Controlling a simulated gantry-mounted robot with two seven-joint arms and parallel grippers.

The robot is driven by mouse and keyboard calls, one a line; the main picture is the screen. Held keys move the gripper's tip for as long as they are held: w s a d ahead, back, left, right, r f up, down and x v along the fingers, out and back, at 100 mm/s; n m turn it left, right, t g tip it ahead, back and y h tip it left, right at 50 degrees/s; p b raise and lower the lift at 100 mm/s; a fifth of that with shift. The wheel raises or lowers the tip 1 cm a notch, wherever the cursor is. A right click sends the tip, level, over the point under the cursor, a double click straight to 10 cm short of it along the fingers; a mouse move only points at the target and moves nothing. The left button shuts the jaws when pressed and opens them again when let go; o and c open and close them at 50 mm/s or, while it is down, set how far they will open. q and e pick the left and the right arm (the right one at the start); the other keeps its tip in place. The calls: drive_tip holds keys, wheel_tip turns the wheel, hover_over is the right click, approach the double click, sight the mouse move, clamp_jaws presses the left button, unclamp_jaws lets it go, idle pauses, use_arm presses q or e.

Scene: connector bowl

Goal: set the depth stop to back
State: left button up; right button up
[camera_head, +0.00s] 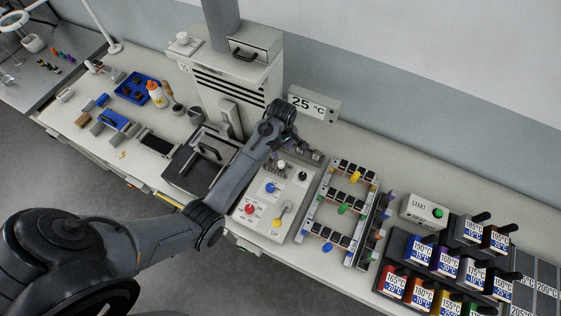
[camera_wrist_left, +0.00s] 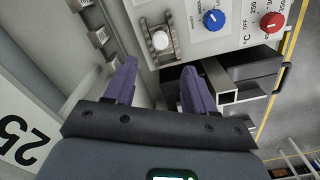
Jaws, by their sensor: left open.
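A control panel (camera_head: 262,203) stands in the middle of the bench in the head view. In the left wrist view a white round knob (camera_wrist_left: 160,39) sits in a metal slotted rail; it looks like a slider. I cannot read a label that names it the depth stop. A blue knob (camera_wrist_left: 213,19) and a red knob (camera_wrist_left: 271,22) are to its right. My left gripper (camera_wrist_left: 159,78) is open, with two purple fingers apart and nothing between them. The white knob is ahead of the fingers, apart from them. My right gripper is not in view.
An open dark drawer or frame (camera_wrist_left: 240,80) lies beside the right finger. Metal blocks (camera_wrist_left: 97,37) line the rail at left. A 25 °C display (camera_head: 315,103) stands behind.

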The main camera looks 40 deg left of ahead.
sight(281, 163)
use_arm(q)
wheel_tip(281, 163, down, 10)
drive_tip(key=shift+f, duration=0.1)
idle(0.4)
drive_tip(key=shift+c, duration=0.5)
